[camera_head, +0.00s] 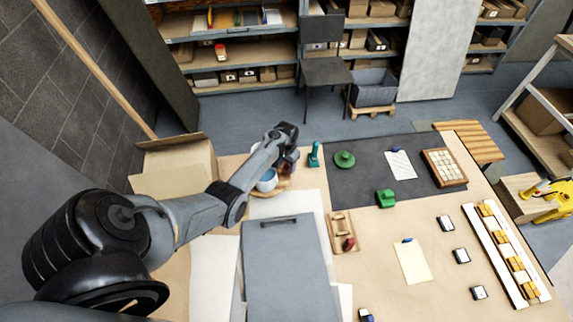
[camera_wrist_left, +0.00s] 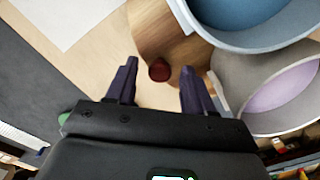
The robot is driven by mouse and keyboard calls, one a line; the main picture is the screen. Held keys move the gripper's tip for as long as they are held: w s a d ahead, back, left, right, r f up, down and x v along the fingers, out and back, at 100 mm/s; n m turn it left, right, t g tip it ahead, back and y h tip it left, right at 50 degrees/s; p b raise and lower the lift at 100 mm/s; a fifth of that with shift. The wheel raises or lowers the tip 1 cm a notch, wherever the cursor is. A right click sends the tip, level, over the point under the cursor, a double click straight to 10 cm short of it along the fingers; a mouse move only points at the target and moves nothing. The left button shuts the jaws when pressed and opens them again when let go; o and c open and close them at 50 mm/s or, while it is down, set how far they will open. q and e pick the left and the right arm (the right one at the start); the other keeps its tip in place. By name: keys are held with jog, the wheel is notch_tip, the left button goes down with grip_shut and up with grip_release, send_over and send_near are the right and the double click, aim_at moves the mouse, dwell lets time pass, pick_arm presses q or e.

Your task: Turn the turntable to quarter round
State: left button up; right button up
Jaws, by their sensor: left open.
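The wooden turntable (camera_head: 284,186) lies at the far left of the table, partly hidden under my left arm; its darker wood also shows in the left wrist view (camera_wrist_left: 155,28). A dark red knob (camera_wrist_left: 159,70) stands near its edge. A blue-lined cup (camera_wrist_left: 240,20) and a pale cup with a lilac inside (camera_wrist_left: 285,95) are beside the knob; the blue-lined cup shows in the head view too (camera_head: 267,181). My left gripper (camera_wrist_left: 157,85) is open, with the knob between its fingertips; I cannot tell whether they touch it. My right gripper is out of view.
A green bottle-like thing (camera_head: 314,155) stands just right of my left gripper. A dark mat (camera_head: 355,190) holds green pieces, a paper and a tile tray (camera_head: 444,167). A grey flat case (camera_head: 287,260) lies at the front. A cardboard box (camera_head: 175,158) is at the left.

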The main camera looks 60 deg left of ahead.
pick_arm(q)
grip_shut()
jog(key=shift+w, duration=0.1)
dwell(0.4)
